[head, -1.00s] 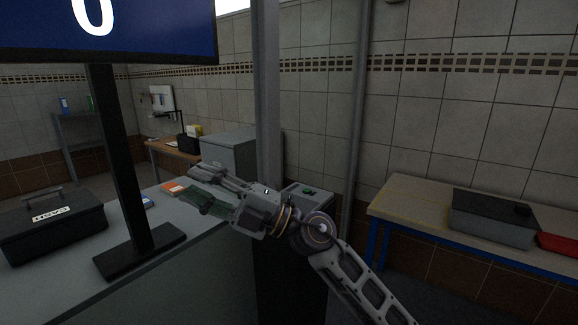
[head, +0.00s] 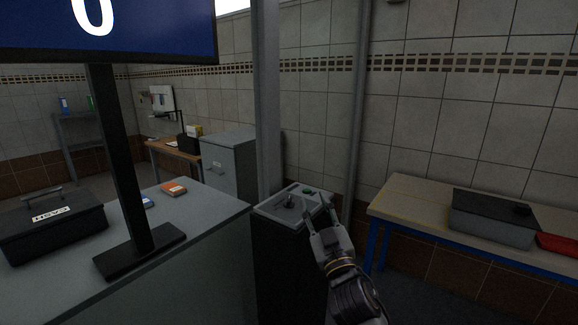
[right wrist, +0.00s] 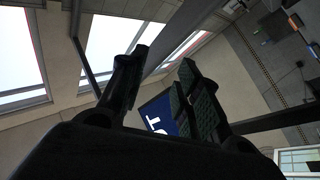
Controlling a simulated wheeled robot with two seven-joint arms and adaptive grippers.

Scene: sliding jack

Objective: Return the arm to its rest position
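My right gripper (head: 319,215) is in the middle of the head view, pointing up and away, just right of and in front of a dark pedestal (head: 285,262). Its two fingers stand apart with nothing between them. The right wrist view shows the same fingers (right wrist: 158,85) spread, with windows, wall and part of the blue screen beyond. I cannot tell whether a fingertip touches the pedestal's edge. My left gripper is not in view.
A grey counter (head: 215,215) on the left bears a black cash box (head: 52,232), an orange item (head: 173,188) and a screen on a black stand (head: 120,170). A workbench (head: 400,205) with a grey case (head: 492,222) stands right. A grey post (head: 267,110) rises behind the pedestal.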

